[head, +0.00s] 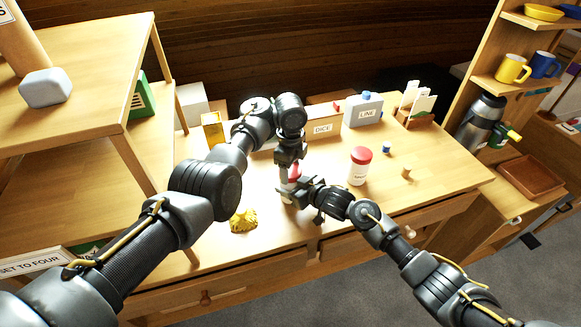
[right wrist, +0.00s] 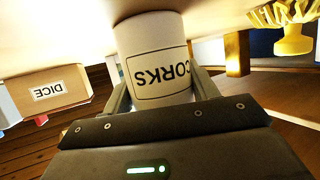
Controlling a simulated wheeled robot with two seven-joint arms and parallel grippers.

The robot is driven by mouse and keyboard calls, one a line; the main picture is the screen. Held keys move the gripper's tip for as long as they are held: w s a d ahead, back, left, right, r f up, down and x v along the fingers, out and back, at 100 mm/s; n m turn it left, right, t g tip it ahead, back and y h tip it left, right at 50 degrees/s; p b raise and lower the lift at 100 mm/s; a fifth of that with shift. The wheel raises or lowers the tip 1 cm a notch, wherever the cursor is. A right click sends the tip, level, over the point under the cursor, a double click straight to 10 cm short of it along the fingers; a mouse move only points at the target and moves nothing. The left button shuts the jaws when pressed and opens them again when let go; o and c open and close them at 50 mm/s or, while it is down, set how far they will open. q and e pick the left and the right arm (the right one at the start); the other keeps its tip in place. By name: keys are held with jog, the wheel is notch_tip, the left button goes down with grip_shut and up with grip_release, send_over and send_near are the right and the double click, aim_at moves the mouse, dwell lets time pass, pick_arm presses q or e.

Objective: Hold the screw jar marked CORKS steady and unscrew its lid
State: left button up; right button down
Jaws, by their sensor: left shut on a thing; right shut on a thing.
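The screw jar marked CORKS (right wrist: 160,62) is white with a dark-lettered label and shows upside down in the right wrist view. In the head view its red lid (head: 295,172) shows only in part between my grippers, and most of its body is hidden. My right gripper (head: 292,193) is shut on the jar's body from the side; its fingers lie on both sides of the jar in the right wrist view (right wrist: 162,92). My left gripper (head: 291,165) points down from above and is shut on the red lid. The jar looks upright on the table.
A second white jar with a red lid (head: 360,166) stands to the right on the table (head: 330,220). A DICE box (head: 323,129) and a LINE box (head: 366,112) stand behind. A small blue thing (head: 386,148) is at right.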

pick_arm(q)
jog(key=n, duration=0.5)
jog(key=o, duration=1.1)
jog(key=shift+r, duration=0.15)
